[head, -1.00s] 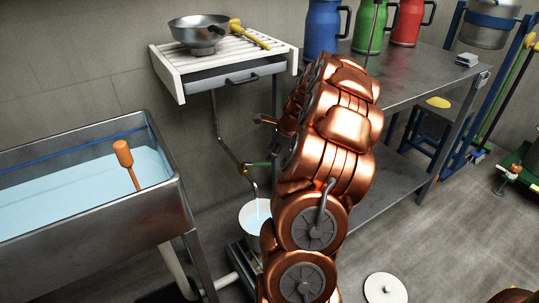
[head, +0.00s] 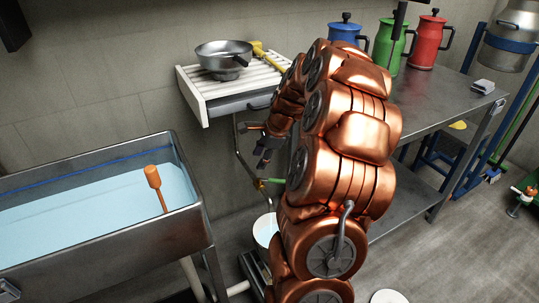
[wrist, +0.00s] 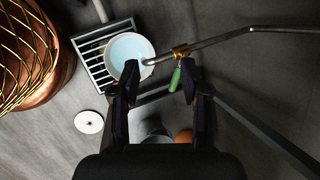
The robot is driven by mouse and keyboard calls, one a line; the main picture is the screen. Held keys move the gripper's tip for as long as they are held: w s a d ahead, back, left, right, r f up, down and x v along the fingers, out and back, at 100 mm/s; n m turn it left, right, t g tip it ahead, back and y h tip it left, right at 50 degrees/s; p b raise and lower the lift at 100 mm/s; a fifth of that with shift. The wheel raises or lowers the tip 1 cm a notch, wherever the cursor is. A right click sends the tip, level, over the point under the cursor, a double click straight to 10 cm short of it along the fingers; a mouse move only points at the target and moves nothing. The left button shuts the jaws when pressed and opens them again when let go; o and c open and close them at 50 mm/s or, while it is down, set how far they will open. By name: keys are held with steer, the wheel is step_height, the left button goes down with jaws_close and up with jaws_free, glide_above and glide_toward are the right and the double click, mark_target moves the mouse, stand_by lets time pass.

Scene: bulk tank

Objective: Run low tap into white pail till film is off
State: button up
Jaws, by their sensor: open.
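The white pail (wrist: 115,52) stands on a floor grate under the low tap and holds pale blue liquid; it is partly hidden behind my arm in the head view (head: 262,238). The tap is a bent metal pipe with a brass valve (wrist: 180,51) and a green lever (wrist: 175,78). Its spout ends over the pail; I cannot tell whether it is running, or whether a film shows. My gripper (wrist: 160,82) is open and empty above the tap. In the wrist view the lever appears between the fingers, nearer the right one. In the head view my gripper (head: 263,150) is above the lever.
A steel basin (head: 190,215) of blue liquid with an orange-handled tool (head: 153,178) stands left. A slatted wall shelf (head: 195,92) holds a metal strainer bowl (head: 225,54). A metal bench (head: 440,92) with coloured cans is right. A white disc (wrist: 89,122) lies on the floor.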

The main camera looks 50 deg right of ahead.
steer(key=a+r+n+p, duration=0.3)
steer(key=a+r+p, duration=0.1)
steer(key=a+r, duration=0.2)
steer(key=shift+s+a+r+g, duration=0.2)
steer(key=shift+a+r+g, duration=0.15)
steer(key=shift+a, duration=0.2)
